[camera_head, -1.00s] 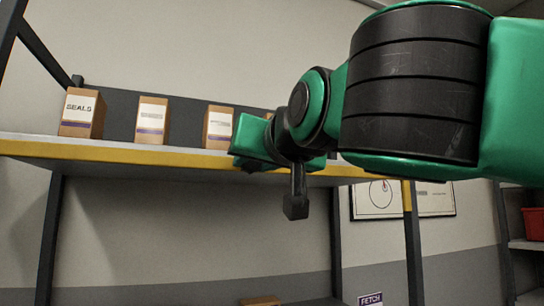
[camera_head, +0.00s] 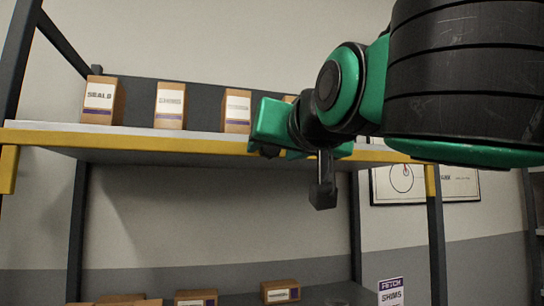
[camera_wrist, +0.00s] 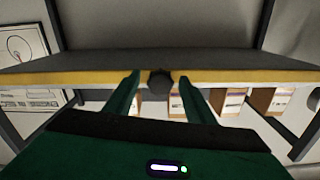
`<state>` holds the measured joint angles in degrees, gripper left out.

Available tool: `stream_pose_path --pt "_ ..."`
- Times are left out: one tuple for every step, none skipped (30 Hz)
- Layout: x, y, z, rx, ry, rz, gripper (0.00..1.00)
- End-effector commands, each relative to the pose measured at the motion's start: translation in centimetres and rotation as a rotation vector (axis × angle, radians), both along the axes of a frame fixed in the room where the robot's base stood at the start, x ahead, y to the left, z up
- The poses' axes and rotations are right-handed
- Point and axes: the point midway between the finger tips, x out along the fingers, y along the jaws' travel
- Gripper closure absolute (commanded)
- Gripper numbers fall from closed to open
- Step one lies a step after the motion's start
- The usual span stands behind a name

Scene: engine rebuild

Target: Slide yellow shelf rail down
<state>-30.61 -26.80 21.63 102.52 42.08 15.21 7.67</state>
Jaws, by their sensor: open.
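The yellow shelf rail (camera_head: 160,146) runs along the front edge of the upper shelf, tilting slightly down to the right. It also crosses the wrist view (camera_wrist: 75,77), which shows the shelf upside down. My gripper (camera_head: 268,143) is in front of the rail, right of its middle, and hides part of it. In the wrist view my gripper (camera_wrist: 160,80) is open, its two green fingers on either side of a dark round knob (camera_wrist: 160,83) at the rail. The fingertips overlap the rail; whether they touch it I cannot tell.
Labelled cardboard boxes (camera_head: 170,105) stand on the upper shelf behind the rail. More boxes (camera_head: 281,291) sit on a lower shelf. Dark uprights (camera_head: 437,245) carry the shelf. A framed picture (camera_head: 463,186) hangs on the wall. The space under the upper shelf is free.

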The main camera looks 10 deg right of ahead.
Motion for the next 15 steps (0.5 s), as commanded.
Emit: stream_pose_path --pt "-0.7 -0.2 0.1 0.000 -0.003 0.000 0.50" --pt "-1.2 -0.3 0.1 0.002 -0.004 -0.001 0.50" --pt "-2.0 -0.4 0.1 0.001 -0.004 -0.001 0.50" --pt "-2.5 -0.4 0.1 0.000 -0.003 0.000 0.50" --pt "-3.1 -0.6 0.1 0.001 -0.003 0.001 0.50" --pt "-3.9 -0.7 0.1 0.000 -0.004 -0.001 0.50" --pt "-4.4 -0.8 0.0 -0.001 -0.003 0.000 0.50" --pt "-5.0 -0.9 0.0 0.000 -0.003 0.001 0.50" --pt "-5.7 -1.0 0.1 -0.001 -0.003 0.000 0.50" --pt "-6.2 -1.1 0.0 0.000 -0.002 0.000 0.50" --pt "-6.7 -1.2 0.0 0.000 -0.002 -0.001 0.50" --pt "-7.3 -1.3 0.0 -0.001 -0.001 -0.001 0.50" --pt "-7.7 -1.3 0.0 -0.001 -0.001 -0.001 0.50" --pt "-8.0 -1.4 0.0 -0.001 -0.001 -0.001 0.50" --pt "-8.5 -1.5 -0.1 0.000 0.000 -0.001 0.50"
